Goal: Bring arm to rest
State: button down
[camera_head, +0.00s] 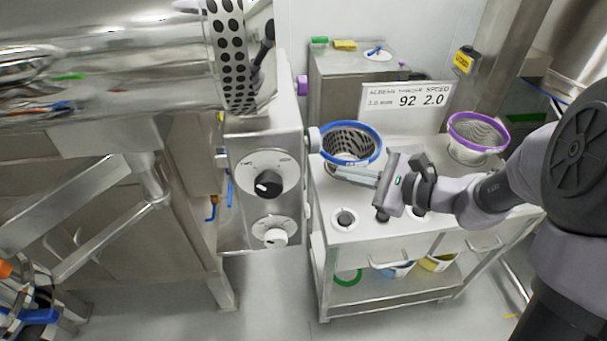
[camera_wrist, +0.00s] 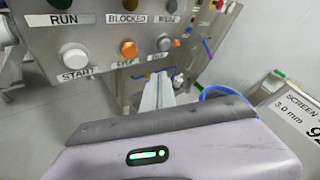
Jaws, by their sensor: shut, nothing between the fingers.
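My gripper (camera_head: 354,174) is shut and empty. It reaches left over the trolley, in front of the blue-rimmed basket screen (camera_head: 353,128), with its fingers pointing at the machine's control box (camera_head: 262,185). My arm comes in from the right edge, stretched out over the trolley top. In the wrist view my shut gripper fingers (camera_wrist: 157,92) point toward the machine panel with the START button (camera_wrist: 80,58) and an orange button (camera_wrist: 128,47). The view does not show them touching the panel.
A steel trolley (camera_head: 345,260) stands below my arm, with a purple-rimmed basket screen (camera_head: 478,130) and a sign reading 92 2.0 (camera_head: 405,103). The control box carries a black knob (camera_head: 268,184). A cabinet (camera_head: 330,85) stands behind. Open floor (camera_head: 275,300) lies between machine and trolley.

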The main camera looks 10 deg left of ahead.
jog(key=s+r+n+g+h, duration=0.25)
jog(key=s+n, duration=0.25)
jog(key=s, duration=0.5)
jog(key=s+r+n+g+h, duration=0.1)
jog(key=s+n+h, duration=0.35)
jog(key=s, duration=0.45)
jog(key=s+d+r+n+t+h, duration=0.1)
jog(key=s+d+n+h, duration=0.3)
jog(key=d, duration=0.4)
jog(key=shift+r+t, duration=0.25)
jog(key=shift+t, duration=0.6)
jog(key=shift+a, duration=0.1)
